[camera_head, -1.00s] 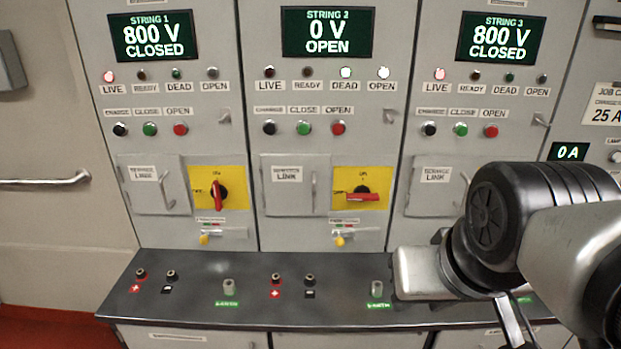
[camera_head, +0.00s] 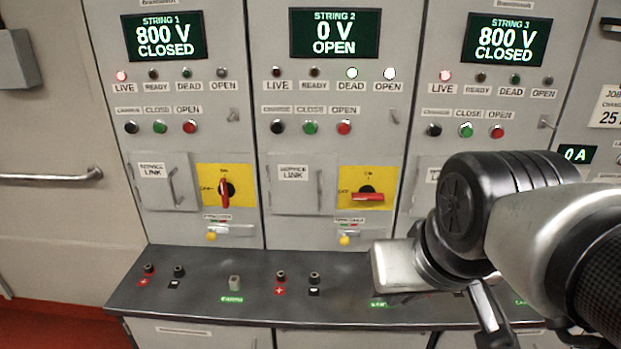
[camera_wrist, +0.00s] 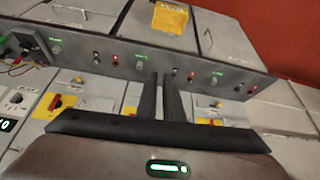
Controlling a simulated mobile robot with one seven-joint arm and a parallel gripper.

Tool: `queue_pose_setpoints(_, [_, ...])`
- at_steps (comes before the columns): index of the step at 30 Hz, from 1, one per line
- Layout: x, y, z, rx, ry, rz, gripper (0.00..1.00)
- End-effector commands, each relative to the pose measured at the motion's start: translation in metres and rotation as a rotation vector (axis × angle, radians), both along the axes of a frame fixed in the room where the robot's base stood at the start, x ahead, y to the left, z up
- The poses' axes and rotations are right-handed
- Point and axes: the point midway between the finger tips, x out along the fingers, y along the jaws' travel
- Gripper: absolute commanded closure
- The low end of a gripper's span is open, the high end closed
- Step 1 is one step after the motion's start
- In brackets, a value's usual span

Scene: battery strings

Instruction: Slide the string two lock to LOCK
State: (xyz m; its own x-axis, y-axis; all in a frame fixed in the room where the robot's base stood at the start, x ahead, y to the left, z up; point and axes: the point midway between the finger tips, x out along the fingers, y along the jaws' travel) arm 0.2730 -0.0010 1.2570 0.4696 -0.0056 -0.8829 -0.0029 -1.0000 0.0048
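The string two lock is a small slider with a yellow knob (camera_head: 345,239) on a pale plate below the string two switch (camera_head: 368,193). The knob sits toward the left of its plate, under small green and red marks too small to read. The string two display (camera_head: 334,33) reads 0 V OPEN. My gripper (camera_wrist: 161,76) shows in the wrist view as two dark fingers close together, with only a thin gap and nothing held. In the head view my wrist is right of the lock, apart from it; the fingertips are hidden there.
A dark console shelf (camera_head: 255,302) with sockets juts out below the panels. The string one switch (camera_head: 225,191) and its yellow lock knob (camera_head: 211,236) are to the left. A service link door (camera_head: 294,184) with a handle is beside the string two switch. String three is partly behind my arm.

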Motion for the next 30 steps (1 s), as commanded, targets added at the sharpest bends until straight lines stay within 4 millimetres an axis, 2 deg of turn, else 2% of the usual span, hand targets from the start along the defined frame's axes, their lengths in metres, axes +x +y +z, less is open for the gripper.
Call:
queue_pose_setpoints(5, [0.031,-0.003,-0.003,-0.044,0.037,-0.012,1.0])
queue_pose_setpoints(11, [0.101,-0.001,-0.011,-0.137,0.081,-0.042,1.0])
queue_pose_setpoints(17, [0.181,0.014,-0.035,-0.233,0.095,-0.07,1.0])
queue_pose_setpoints(23, [0.261,0.044,-0.078,-0.321,0.079,-0.093,1.0])
queue_pose_setpoints(27, [0.312,0.07,-0.119,-0.376,0.055,-0.108,1.0])
queue_pose_setpoints(30, [0.342,0.088,-0.149,-0.408,0.031,-0.117,1.0])
